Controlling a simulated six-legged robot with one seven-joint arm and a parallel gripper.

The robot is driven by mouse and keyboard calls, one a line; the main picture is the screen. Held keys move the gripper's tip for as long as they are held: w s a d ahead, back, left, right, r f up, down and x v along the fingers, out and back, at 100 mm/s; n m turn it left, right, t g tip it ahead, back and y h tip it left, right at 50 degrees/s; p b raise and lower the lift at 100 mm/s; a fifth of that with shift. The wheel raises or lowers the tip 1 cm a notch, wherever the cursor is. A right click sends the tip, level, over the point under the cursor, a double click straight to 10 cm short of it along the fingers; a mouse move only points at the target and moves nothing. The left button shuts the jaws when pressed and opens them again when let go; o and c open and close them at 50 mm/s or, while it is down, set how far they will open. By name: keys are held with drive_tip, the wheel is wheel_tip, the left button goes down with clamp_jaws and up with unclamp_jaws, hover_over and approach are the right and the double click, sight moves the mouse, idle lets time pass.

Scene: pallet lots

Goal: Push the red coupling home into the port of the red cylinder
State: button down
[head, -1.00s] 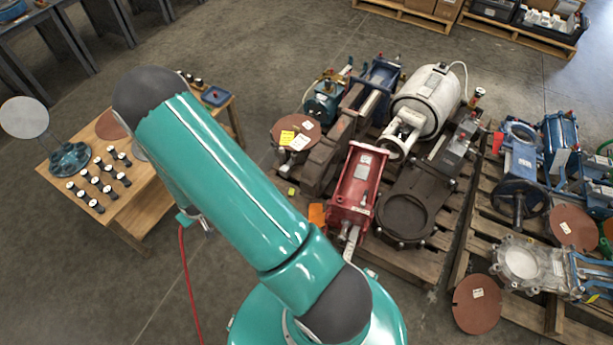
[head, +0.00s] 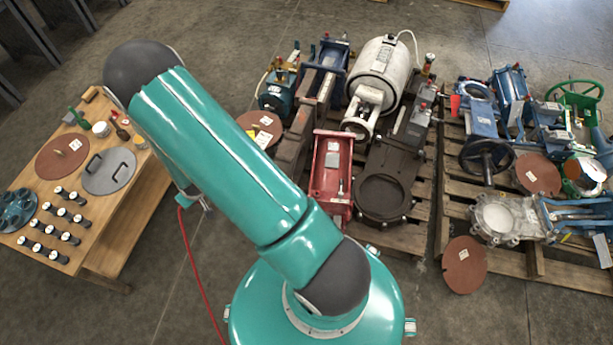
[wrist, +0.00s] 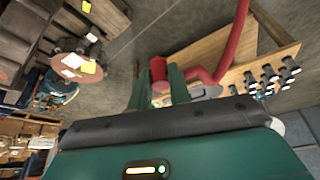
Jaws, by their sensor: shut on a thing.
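In the wrist view my gripper (wrist: 159,80) shows as two green fingers shut on the red coupling (wrist: 158,67). A red hose (wrist: 229,55) shows to the right of the coupling, and a red hose (head: 196,262) also hangs beside my arm in the head view. The coupling is apart from the cylinder, which I cannot identify in the wrist view.
A wooden table (head: 135,215) with discs, tools and several black-and-white fittings stands at left. A white actuator (head: 380,75) and other valves crowd the left pallet. A second loaded pallet (head: 520,250) stands at right. Bare floor (head: 205,115) lies between table and pallets.

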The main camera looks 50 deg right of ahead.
drive_tip(key=shift+w+d+f, duration=0.1)
drive_tip(key=shift+w+d, duration=0.2)
drive_tip(key=shift+d, duration=0.25)
drive_tip(key=shift+s+a, duration=0.1)
drive_tip(key=shift+s, duration=0.05)
drive_tip(key=s+d+f+m+g+h, duration=0.1)
drive_tip(key=s+d+f+m, duration=0.25)
drive_tip(key=d, duration=0.55)
drive_tip(key=s+d+f+m+h, duration=0.15)
drive_tip(key=d+f+m, duration=0.25)
drive_tip(key=d, duration=0.5)
drive_tip(key=s+d+f+m+g+h, duration=0.1)
drive_tip(key=s+d+f+m, duration=0.3)
drive_tip(key=s+d, duration=0.4)
drive_tip(key=s+d+f+m+g+h, duration=0.1)
drive_tip(key=s+d+f+m, duration=0.3)
drive_tip(key=s+d, duration=0.4)
drive_tip(key=shift+d+g, duration=0.4)
drive_tip(key=shift+d, duration=0.35)
drive_tip(key=shift+s, duration=0.1)
drive_tip(key=shift+f, duration=0.2)
